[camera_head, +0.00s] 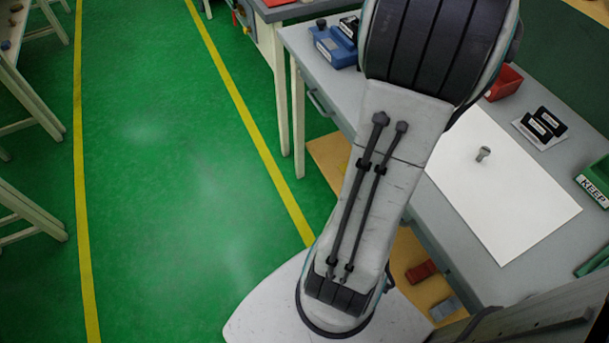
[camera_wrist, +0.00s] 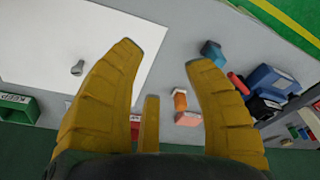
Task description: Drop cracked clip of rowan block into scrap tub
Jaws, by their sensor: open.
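A small grey clip-like piece (camera_head: 483,154) lies on a white sheet (camera_head: 510,205) on the bench. It also shows in the wrist view (camera_wrist: 77,68), left of my gripper. No crack or name can be made out on it. My gripper (camera_wrist: 163,55) has its yellow fingers spread, with nothing between them, above the bench. In the head view my gripper is hidden behind my arm. A red tub (camera_head: 505,82) stands at the back of the bench, partly behind my arm; no scrap label is readable. No block can be identified as rowan.
A green bin marked KEEP (camera_head: 594,186) stands at the right edge. Black labelled pieces lie on a card (camera_head: 540,127) beside the sheet. A blue box (camera_head: 335,47) is at the far left of the bench. An orange-and-white piece (camera_wrist: 180,100) and teal block (camera_wrist: 211,51) lie near my fingers.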

